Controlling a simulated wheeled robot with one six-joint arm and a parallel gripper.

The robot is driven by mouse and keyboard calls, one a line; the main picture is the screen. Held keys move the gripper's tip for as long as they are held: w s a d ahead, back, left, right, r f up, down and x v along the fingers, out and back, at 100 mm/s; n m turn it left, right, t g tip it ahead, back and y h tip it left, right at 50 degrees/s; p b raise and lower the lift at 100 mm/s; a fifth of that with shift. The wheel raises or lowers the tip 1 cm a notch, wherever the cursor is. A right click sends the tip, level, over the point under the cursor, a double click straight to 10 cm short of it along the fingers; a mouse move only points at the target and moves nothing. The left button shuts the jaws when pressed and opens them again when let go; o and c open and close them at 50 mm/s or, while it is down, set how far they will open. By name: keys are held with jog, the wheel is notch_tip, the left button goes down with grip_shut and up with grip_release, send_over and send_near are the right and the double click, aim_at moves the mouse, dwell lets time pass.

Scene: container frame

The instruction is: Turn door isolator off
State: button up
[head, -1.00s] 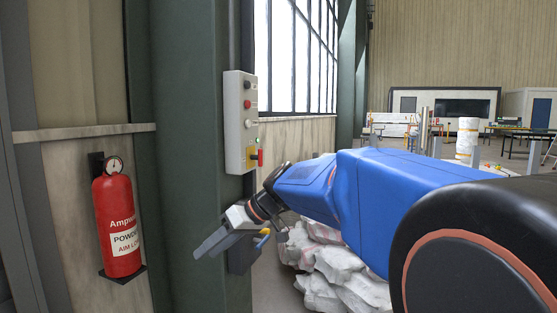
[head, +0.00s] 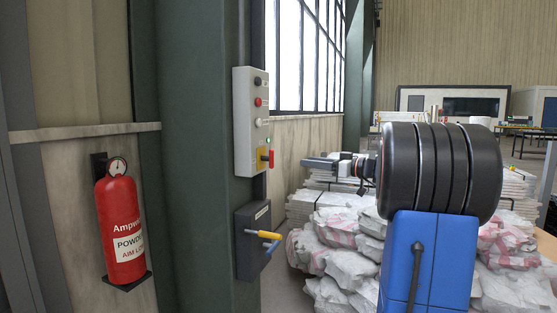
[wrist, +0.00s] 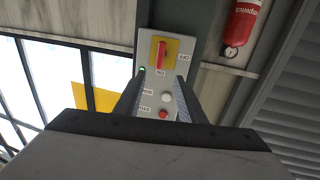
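The door isolator is a red handle (head: 270,158) on a yellow plate (head: 262,160), low on a grey control box (head: 243,123) on the green column. In the wrist view the box appears upside down. There the red handle (wrist: 161,55) lies along the box's length, in line with the ON label, with the OFF label to the side. My gripper (wrist: 160,80) is open and empty, its two dark fingers apart, pointing toward the box. In the head view my gripper (head: 312,163) is to the right of the handle, with a gap between them.
Below the control box is a dark box (head: 250,242) with yellow and blue levers sticking out. A red fire extinguisher (head: 121,229) hangs at left. White sacks (head: 335,240) are piled at lower right. The space between gripper and control box looks clear.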

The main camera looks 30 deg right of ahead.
aim_at(273, 158)
jog(key=x, duration=1.5)
jog(key=shift+w+a, duration=0.2)
jog(key=shift+w, duration=0.15)
grip_shut()
